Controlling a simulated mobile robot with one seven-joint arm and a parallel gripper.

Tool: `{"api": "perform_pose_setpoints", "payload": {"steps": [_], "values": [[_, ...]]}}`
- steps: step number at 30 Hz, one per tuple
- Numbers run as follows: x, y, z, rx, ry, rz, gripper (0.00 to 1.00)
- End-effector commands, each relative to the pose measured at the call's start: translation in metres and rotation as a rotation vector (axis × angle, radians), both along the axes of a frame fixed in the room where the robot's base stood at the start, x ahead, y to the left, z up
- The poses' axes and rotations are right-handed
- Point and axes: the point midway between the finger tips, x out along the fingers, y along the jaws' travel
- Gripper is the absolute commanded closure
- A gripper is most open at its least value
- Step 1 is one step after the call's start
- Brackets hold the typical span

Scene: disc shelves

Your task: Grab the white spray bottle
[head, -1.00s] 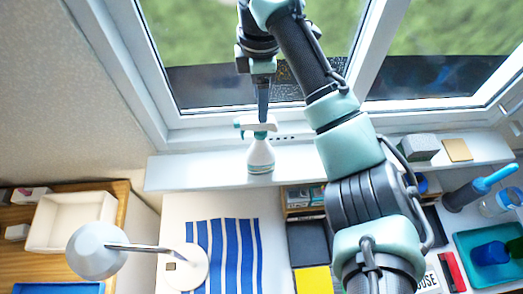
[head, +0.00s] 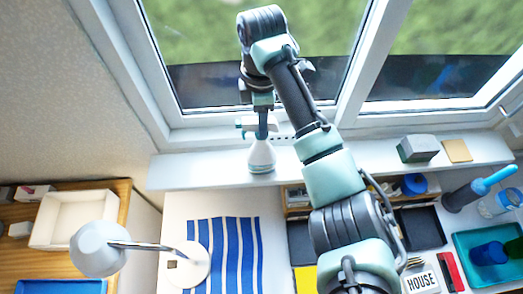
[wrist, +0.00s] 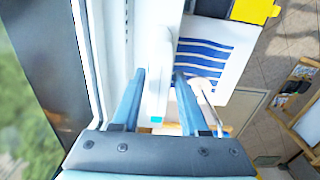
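The white spray bottle (head: 261,157) with a teal nozzle and trigger stands upright on the windowsill. My gripper (head: 262,133) points down at it from above, and a finger hides part of its spray head in the head view. In the wrist view, my gripper (wrist: 160,75) is open, with its two fingers on either side of the white bottle (wrist: 157,85). A teal part of the bottle shows between the fingers. Small gaps seem to remain beside the bottle; contact is hard to tell.
The window frame (head: 215,123) rises close behind the bottle. A white lamp (head: 97,249) and a blue-striped cloth (head: 222,255) are in front, below the sill. A grey box (head: 418,148) sits farther right on the windowsill (head: 200,172). The sill left of the bottle is clear.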

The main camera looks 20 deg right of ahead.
Motion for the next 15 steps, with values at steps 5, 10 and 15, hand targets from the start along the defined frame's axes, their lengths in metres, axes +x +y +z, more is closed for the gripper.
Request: {"api": "perform_pose_setpoints", "payload": {"steps": [5, 10, 15], "values": [[0.0001, 0.0, 0.0004, 0.0, 0.0, 0.0, 0.91], [0.0001, 0.0, 0.0005, 0.0, 0.0, 0.0, 1.0], [0.0001, 0.0, 0.0007, 0.0, 0.0, 0.0, 1.0]]}}
